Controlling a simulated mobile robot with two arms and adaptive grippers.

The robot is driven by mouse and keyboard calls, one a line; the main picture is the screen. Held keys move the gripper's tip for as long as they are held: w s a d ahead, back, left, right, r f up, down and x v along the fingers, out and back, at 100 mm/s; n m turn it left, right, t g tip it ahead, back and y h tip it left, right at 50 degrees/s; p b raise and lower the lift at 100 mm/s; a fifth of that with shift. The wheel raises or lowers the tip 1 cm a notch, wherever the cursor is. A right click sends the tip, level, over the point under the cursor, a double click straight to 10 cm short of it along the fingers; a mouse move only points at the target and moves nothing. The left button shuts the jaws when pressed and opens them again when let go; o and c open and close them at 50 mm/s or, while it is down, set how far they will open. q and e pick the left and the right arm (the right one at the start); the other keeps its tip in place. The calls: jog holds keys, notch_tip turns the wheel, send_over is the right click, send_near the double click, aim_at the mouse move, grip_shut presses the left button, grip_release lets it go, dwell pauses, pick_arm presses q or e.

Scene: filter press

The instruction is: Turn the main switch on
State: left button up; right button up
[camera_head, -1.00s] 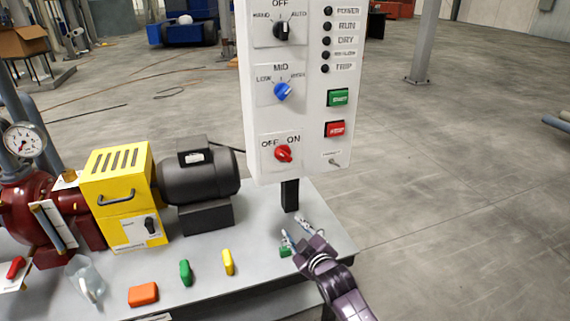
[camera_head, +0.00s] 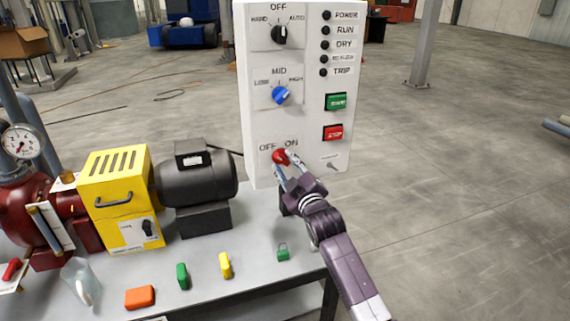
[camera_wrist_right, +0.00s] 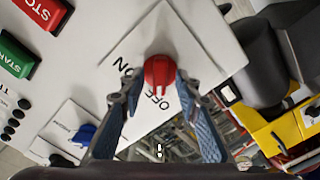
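The main switch is a red rotary knob (camera_head: 281,156) on the OFF/ON plate, low on the white control panel (camera_head: 258,120). In the right wrist view the knob (camera_wrist_right: 158,71) shows a pale mark on its side toward the OFF label. My right gripper (camera_head: 283,168) is at the knob, in front of the panel. In the right wrist view its two fingers (camera_wrist_right: 158,80) are apart, with the tips close to either side of the knob. Whether they touch it I cannot tell. The left gripper is out of view.
Above are a blue selector (camera_head: 281,95) and a black selector (camera_head: 280,34). Green (camera_head: 336,101) and red (camera_head: 333,132) push buttons sit to the right. A yellow machine housing (camera_head: 116,183) and motor stand left. Small coloured pieces lie on the bench (camera_head: 205,290).

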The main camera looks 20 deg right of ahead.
jog(key=shift+w, duration=0.2)
grip_shut()
